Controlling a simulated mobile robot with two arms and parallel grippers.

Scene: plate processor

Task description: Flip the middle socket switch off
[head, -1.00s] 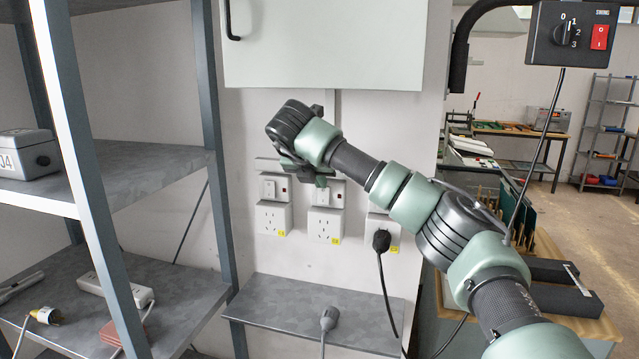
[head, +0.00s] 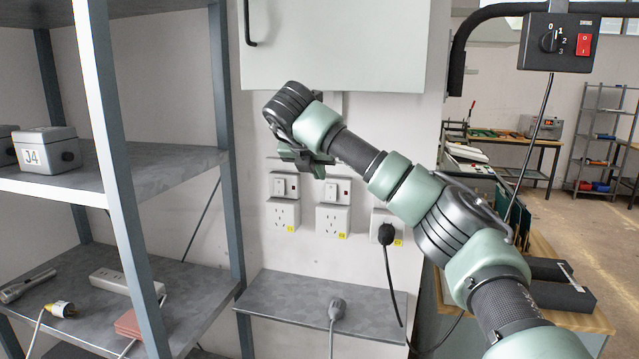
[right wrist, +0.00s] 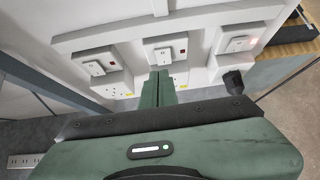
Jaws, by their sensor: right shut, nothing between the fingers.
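Three sockets with switches above them are on the wall. The middle switch (head: 335,190) is a white rocker beside a small red indicator, above the middle socket (head: 332,220); the switch also shows in the right wrist view (right wrist: 164,54). My right gripper (head: 318,171) is shut and empty, just above and left of the middle switch in the head view. In the right wrist view its closed fingertips (right wrist: 158,74) point at the area just below that switch; I cannot tell whether they touch. My left gripper is not in view.
The left switch (head: 284,186) is clear; the right switch (right wrist: 238,44) is hidden by my arm in the head view. A black plug (head: 387,233) sits in the right socket. A grey shelf (head: 275,300) lies below, a wall cabinet (head: 340,45) above, a rack (head: 105,130) left.

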